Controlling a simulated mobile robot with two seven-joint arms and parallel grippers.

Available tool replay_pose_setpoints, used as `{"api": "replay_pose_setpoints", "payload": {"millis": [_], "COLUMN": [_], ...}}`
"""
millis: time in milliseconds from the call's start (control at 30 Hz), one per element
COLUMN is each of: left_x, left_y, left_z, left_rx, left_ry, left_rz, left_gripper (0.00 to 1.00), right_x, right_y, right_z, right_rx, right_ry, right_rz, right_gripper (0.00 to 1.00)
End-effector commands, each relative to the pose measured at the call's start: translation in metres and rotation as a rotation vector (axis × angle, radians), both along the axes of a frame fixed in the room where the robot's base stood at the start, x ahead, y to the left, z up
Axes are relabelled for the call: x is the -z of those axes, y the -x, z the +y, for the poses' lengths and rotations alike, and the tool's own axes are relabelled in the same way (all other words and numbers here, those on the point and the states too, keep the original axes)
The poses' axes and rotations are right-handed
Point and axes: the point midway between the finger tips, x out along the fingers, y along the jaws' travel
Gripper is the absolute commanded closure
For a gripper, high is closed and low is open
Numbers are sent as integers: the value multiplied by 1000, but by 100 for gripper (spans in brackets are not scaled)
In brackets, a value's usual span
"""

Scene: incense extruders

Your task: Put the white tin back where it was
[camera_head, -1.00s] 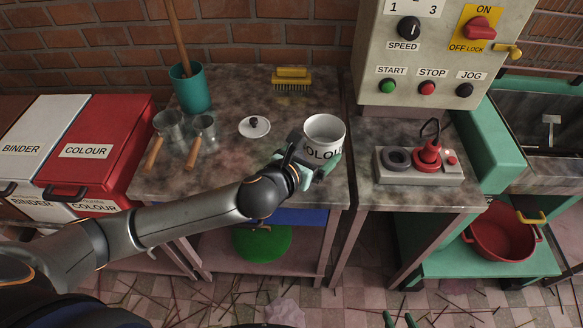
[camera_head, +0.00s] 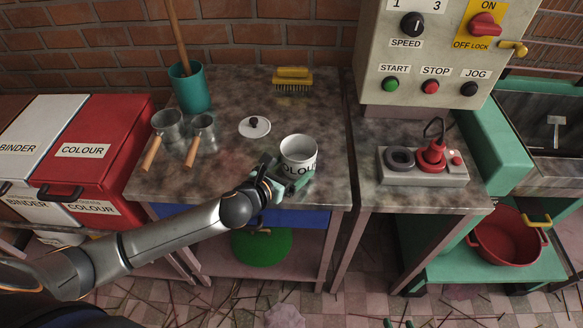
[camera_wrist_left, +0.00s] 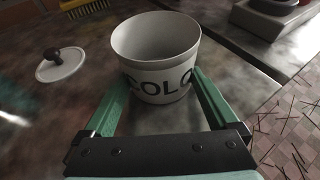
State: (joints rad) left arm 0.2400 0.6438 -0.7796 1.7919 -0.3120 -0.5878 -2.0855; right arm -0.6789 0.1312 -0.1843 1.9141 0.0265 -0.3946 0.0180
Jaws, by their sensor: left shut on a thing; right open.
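The white tin (camera_head: 298,150) has no lid on and carries black "COLOU…" lettering, partly hidden. It is upright over the front right part of the stained table (camera_head: 235,90); I cannot tell whether its base touches the top. My left gripper (camera_head: 293,183) is shut on the tin from the front left. In the left wrist view the tin (camera_wrist_left: 155,50) sits between the green fingers (camera_wrist_left: 165,105). A white lid (camera_head: 254,128) with a dark knob lies on the table, left of and behind the tin. My right gripper (camera_head: 398,323) barely shows at the bottom edge, open.
Two metal scoops (camera_head: 166,124) with wooden handles and a teal cup (camera_head: 189,88) stand at left. A yellow brush (camera_head: 292,79) lies at the back. Right of a gap, a grey block with a red part (camera_head: 432,155) sits below the control box. Table around the lid is clear.

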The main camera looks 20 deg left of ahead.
Motion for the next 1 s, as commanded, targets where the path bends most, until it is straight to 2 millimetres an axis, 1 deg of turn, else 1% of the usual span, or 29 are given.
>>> {"api": "replay_pose_setpoints", "payload": {"millis": [133,167,200,233,500,567,667,767,1000], "left_x": [2,3,2,2,-1,-2,-6,-14,-32], "left_y": [0,0,0,0,0,3,14,31,75], "left_z": [0,0,0,0,0,1,4,8,19], "left_rx": [0,0,0,0,0,-1,0,2,1], "left_ry": [0,0,0,0,0,-2,-2,-2,-3], "left_rz": [-1,0,0,0,0,1,3,3,3], "left_gripper": [77,6,1,0,0,0,0,0,0], "right_x": [1,1,1,1,-1,-1,-3,-6,-9], "right_y": [0,0,0,0,0,0,0,0,0], "right_z": [0,0,0,0,0,0,0,0,0], "right_rx": [0,-1,-1,-1,-1,-1,-1,-1,0], "right_ry": [0,-1,0,0,0,-1,-1,-1,0], "right_rz": [0,0,1,1,1,0,0,-1,-2], "right_gripper": [50,50,50,50,50,50,50,50,50]}}
